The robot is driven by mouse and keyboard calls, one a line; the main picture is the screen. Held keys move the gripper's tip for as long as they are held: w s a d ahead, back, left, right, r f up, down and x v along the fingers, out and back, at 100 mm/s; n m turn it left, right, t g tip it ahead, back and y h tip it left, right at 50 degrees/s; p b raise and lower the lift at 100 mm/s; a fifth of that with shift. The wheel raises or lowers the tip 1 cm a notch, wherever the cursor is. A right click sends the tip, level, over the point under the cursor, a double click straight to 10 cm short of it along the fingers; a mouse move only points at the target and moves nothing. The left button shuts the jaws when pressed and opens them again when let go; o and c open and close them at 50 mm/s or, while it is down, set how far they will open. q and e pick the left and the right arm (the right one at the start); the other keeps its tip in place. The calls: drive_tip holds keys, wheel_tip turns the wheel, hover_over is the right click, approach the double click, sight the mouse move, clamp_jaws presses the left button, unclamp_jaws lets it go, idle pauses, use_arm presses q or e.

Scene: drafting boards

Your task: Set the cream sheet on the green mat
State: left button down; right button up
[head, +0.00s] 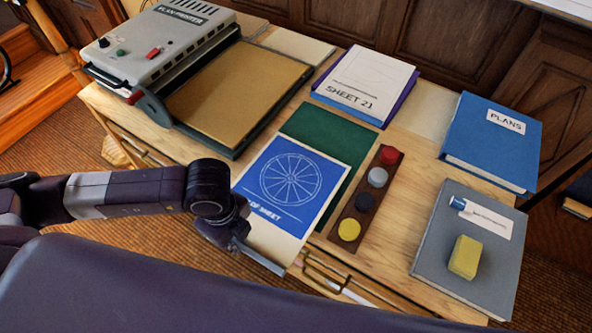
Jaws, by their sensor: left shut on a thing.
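The cream sheet (268,243) carries a large blue print of a spoked wheel, with white lettering partly hidden at its left. Its near end is bare cream. My left gripper (262,259) is shut on this near end, at the table's front edge. The green mat (318,133) lies on the table behind the sheet. The sheet covers much of the mat in this view, and green shows along the back and right side. I cannot tell whether the sheet touches the mat or hangs above it. My right gripper is not in view.
A grey plan printer (165,45) with a tan bed (235,95) stands at left. A dark strip (365,195) with coloured discs lies right of the mat. Papers marked SHEET 21 (365,78) lie behind. A blue book (490,140) and grey folder (440,240) with a yellow block (465,257) are at right.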

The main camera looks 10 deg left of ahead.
sight(279, 194)
use_arm(q)
drive_tip(key=w+d+p, duration=0.1)
drive_tip(key=w+d, duration=0.1)
drive_tip(key=w, duration=0.3)
drive_tip(key=w+d+p, duration=0.1)
drive_tip(key=w+d, duration=0.1)
drive_tip(key=w, duration=0.3)
drive_tip(key=w+d+p, duration=0.1)
drive_tip(key=w, duration=0.4)
drive_tip(key=shift+w+d+p, duration=0.35)
drive_tip(key=shift+d+p, duration=0.05)
wheel_tip(279, 194, down, 2)
drive_tip(key=shift+f+p, duration=0.2)
drive_tip(key=shift+p, duration=0.45)
drive_tip(key=shift+f, duration=0.55)
drive_tip(key=c, duration=2)
unclamp_jaws()
drive_tip(key=shift+r+b, duration=1.5)
drive_tip(key=shift+r, duration=4.55)
